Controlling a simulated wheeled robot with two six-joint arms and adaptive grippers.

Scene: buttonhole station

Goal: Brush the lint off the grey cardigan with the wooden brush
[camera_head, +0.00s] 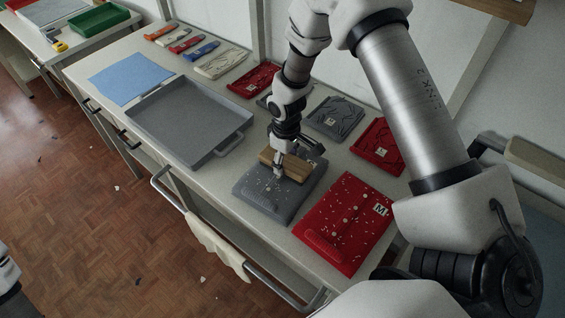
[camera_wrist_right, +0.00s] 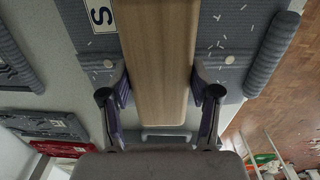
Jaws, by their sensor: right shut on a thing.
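The grey cardigan (camera_head: 267,206) lies folded on the table, with white lint bits scattered on it. My right gripper (camera_head: 281,160) is shut on the wooden brush (camera_head: 296,167), over the cardigan's far half. In the right wrist view the brush (camera_wrist_right: 155,50) runs between the fingers of my right gripper (camera_wrist_right: 160,92). There the cardigan (camera_wrist_right: 233,42) shows on both sides of the brush, with lint, buttons and an S label. The brush is on or just above the cloth; I cannot tell which. The brush's underside is hidden. My left gripper is not in view.
A red cardigan (camera_head: 345,222) with lint and an M label lies close on the right. An empty grey tray (camera_head: 240,122) stands to the left, with a blue cloth (camera_head: 131,79) beyond. Folded red and grey garments line the back. A cream cloth (camera_head: 216,246) hangs at the front rail.

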